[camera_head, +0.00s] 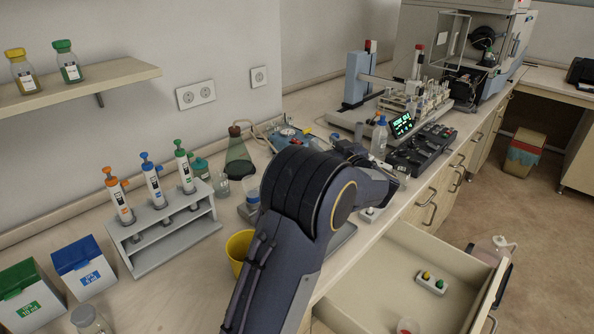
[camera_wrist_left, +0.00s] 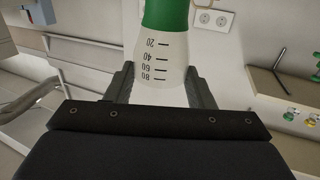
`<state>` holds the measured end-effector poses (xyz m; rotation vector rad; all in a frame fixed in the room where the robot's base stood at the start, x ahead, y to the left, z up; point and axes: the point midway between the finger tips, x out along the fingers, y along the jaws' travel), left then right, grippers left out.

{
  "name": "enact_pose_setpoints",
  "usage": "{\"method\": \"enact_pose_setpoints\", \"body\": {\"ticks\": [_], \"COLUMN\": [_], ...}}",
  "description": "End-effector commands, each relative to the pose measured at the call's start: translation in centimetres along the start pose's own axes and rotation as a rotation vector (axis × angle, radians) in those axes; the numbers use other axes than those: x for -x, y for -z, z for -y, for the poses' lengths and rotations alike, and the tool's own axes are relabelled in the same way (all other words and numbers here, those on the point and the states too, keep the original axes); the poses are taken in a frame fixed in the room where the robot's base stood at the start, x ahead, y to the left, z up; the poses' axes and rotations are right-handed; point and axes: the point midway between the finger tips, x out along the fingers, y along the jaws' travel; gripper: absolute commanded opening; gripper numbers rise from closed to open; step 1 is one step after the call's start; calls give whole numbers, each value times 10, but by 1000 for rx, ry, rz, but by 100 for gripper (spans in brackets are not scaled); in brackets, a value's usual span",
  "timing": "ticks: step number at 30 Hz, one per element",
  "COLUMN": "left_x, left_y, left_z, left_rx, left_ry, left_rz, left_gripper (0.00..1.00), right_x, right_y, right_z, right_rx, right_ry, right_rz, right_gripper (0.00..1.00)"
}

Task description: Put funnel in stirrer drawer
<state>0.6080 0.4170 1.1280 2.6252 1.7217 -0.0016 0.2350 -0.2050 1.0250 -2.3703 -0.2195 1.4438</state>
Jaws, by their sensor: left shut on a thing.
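The stirrer drawer (camera_head: 385,290) is pulled out at the lower right, below the bench top. My right gripper is not in view.
A pipette rack (camera_head: 165,235), a yellow cup (camera_head: 240,247), a conical flask (camera_head: 238,155) and a blue-capped bottle (camera_head: 379,137) stand on the bench.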

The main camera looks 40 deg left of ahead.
Motion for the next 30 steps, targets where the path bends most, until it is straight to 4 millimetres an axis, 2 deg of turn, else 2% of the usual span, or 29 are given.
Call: {"method": "enact_pose_setpoints", "body": {"ticks": [4,14,17,26,30], "left_x": [-2,-6,-21,-94,-116], "left_y": [8,6,0,-32,-60], "left_z": [-1,0,0,0,0], "left_rx": [-1,-3,-4,-7,-8], "left_ry": [11,13,14,15,13], "left_rz": [-1,-1,-1,-2,-1], "left_gripper": [14,14,14,14,14], "right_x": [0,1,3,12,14], "right_y": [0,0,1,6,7], "right_z": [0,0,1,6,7], "right_rx": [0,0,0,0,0], "right_ry": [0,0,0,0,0], "right_rz": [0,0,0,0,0], "right_gripper": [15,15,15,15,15]}}
